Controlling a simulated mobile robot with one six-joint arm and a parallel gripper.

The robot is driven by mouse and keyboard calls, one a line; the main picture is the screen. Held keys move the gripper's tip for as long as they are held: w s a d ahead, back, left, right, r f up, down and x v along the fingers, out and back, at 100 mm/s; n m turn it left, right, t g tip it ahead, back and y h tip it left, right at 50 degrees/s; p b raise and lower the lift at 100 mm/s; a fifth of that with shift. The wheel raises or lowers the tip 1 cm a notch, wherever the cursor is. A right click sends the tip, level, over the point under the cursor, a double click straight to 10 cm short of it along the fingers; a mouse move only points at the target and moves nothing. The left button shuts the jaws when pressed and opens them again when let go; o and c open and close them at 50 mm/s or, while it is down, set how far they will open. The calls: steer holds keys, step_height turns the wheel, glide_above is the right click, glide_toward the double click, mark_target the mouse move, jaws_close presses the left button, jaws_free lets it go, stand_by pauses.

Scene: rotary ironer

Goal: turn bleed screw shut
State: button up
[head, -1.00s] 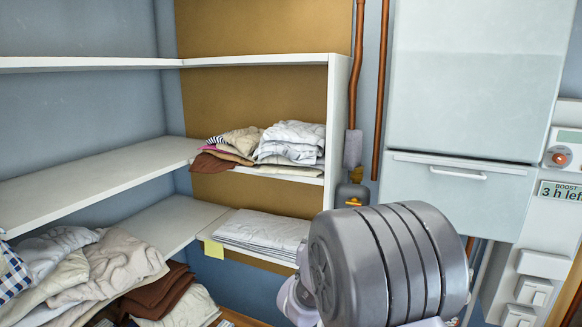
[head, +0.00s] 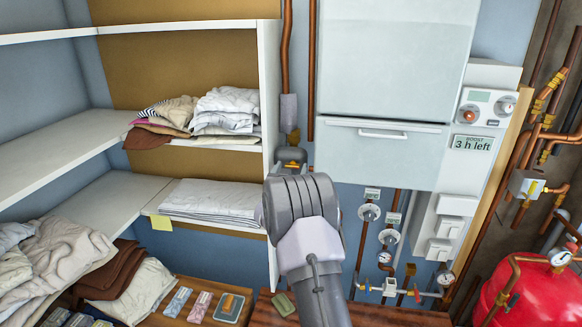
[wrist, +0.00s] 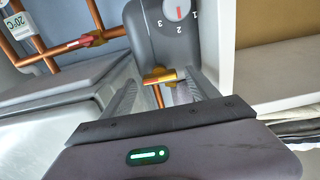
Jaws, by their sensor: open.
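A grey pump body (wrist: 150,35) with a numbered dial and a red-marked knob (wrist: 176,10) fills the top middle of the wrist view. Below the dial a brass piece with a flat crossbar (wrist: 159,77) sticks out, which looks like the bleed screw. My gripper (wrist: 161,87) is open, its fingers either side of the brass piece with gaps showing; I cannot tell how far beyond the tips it lies. In the head view the pump (head: 292,153) shows beside the shelf end with a yellow-brass part, and my arm hides its lower side and my fingers.
White shelves with folded linen (head: 225,113) stand close left of the pump. Copper pipes (head: 285,60) run above it. A white cabinet (head: 385,150), gauges and valves (head: 388,238) lie to the right. A red tank (head: 540,295) stands at the far right.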

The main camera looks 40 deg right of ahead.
steer(key=c, duration=1.4)
steer(key=shift+o, duration=0.2)
steer(key=shift+f+n+b, duration=0.1)
steer(key=shift+n+b, duration=0.3)
steer(key=n+b, duration=0.2)
steer(key=shift+a+n, duration=0.1)
steer(key=shift+n, duration=0.3)
steer(key=n+b, duration=0.1)
steer(key=n, duration=0.3)
steer(key=shift+n, duration=0.3)
steer(key=n, duration=0.5)
steer(key=shift+w+p, duration=0.1)
steer(key=shift+p, duration=0.3)
steer(key=n+p, duration=0.1)
steer(key=n, duration=0.3)
steer(key=shift+a+f+n, duration=0.1)
steer(key=shift+n, duration=0.5)
